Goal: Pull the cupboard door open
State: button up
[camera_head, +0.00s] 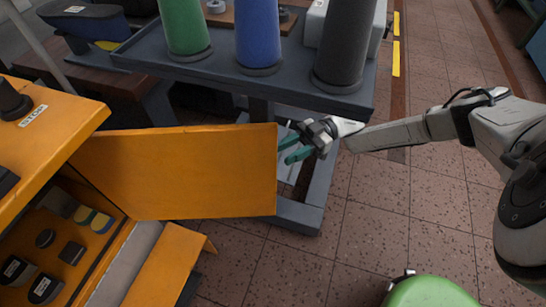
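The orange cupboard (62,128) stands at the left. Its door (180,175) is swung wide open, and the inside shows. My gripper (284,153), with two teal fingers, is just right of the door's free edge. The fingers are spread with a gap between them and nothing in it. The upper fingertip appears very close to the door edge; I cannot tell whether it touches. No handle shows on the visible face of the door.
A dark grey cart (225,82) carrying green, blue and dark grey rolls stands just behind the door and gripper. Inside the cupboard are several small dark items and a yellow-and-blue piece (94,219). Tiled floor (385,225) is clear at centre right.

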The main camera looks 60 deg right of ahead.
jog(key=shift+v, duration=1.3)
